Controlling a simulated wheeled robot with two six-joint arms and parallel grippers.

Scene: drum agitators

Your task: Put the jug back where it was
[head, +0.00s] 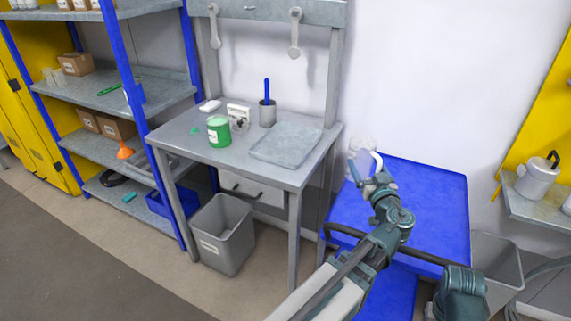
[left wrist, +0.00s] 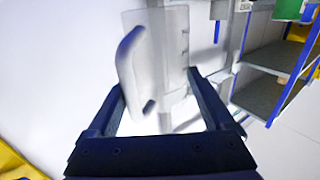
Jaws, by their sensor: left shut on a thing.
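A clear jug with a white handle (head: 363,149) is at the far left end of the blue cart in the head view, partly hidden by my gripper. My left gripper (head: 366,170) is shut on it. In the left wrist view the translucent jug (left wrist: 172,60) stands between the two fingers, its pale handle facing left. I cannot tell whether the jug's base touches the cart. The blue cart top (head: 440,195) lies under and beyond my left arm. My right gripper is not in view.
A grey workbench (head: 195,145) left of the cart holds a green tin (head: 218,131), a grey mat (head: 286,145) and a cup with a blue tool (head: 267,112). A grey bin (head: 222,235) stands below. A shelf with a metal can (head: 537,177) is at right.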

